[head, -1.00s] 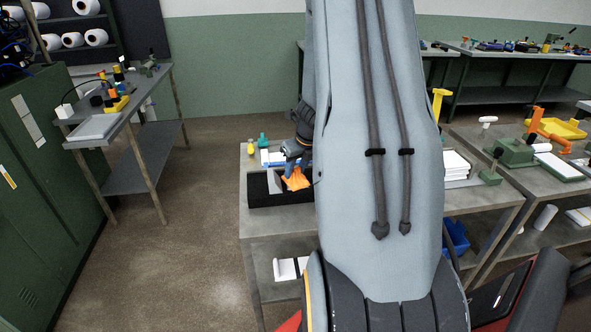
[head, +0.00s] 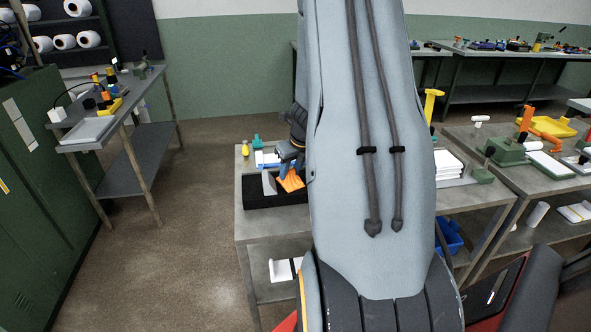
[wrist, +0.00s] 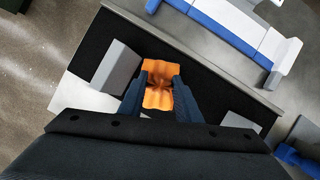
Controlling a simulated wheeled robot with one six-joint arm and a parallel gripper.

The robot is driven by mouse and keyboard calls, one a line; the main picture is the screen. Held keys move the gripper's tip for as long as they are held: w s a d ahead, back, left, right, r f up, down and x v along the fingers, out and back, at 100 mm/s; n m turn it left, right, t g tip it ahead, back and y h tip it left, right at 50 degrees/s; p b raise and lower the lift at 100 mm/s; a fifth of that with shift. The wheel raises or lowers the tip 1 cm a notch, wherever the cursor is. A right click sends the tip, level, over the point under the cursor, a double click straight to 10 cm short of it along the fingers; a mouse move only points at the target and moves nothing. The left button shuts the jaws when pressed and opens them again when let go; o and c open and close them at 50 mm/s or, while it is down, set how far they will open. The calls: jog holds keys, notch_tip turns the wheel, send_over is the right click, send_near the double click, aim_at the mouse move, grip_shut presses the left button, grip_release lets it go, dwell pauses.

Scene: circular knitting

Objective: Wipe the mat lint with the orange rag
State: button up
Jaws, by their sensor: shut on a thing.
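The orange rag (wrist: 160,84) is between the two dark fingers of my gripper (wrist: 160,90) in the wrist view, and the gripper is shut on it. In the head view the rag (head: 291,181) hangs from my gripper (head: 290,160) at the black mat (head: 262,200). The mat (wrist: 90,47) also shows in the wrist view, below and around the rag. I cannot tell whether the rag touches it. A grey block (wrist: 116,67) is at the mat's left part, and another pale grey piece (wrist: 238,121) is at its right. No lint can be made out. My arm hides the mat's right part in the head view.
A blue and white object (wrist: 235,22) lies beyond the mat. A yellow bottle (head: 245,150) and a teal item (head: 257,142) stand at the back of the table (head: 262,229). The floor to the left is clear, up to a side bench (head: 128,115).

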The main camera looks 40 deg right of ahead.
jog(key=o, duration=0.9)
jog(key=shift+c, duration=0.2)
jog(key=shift+f, duration=0.15)
grip_shut()
notch_tip(320, 180, up, 5)
jog(key=p, duration=0.6)
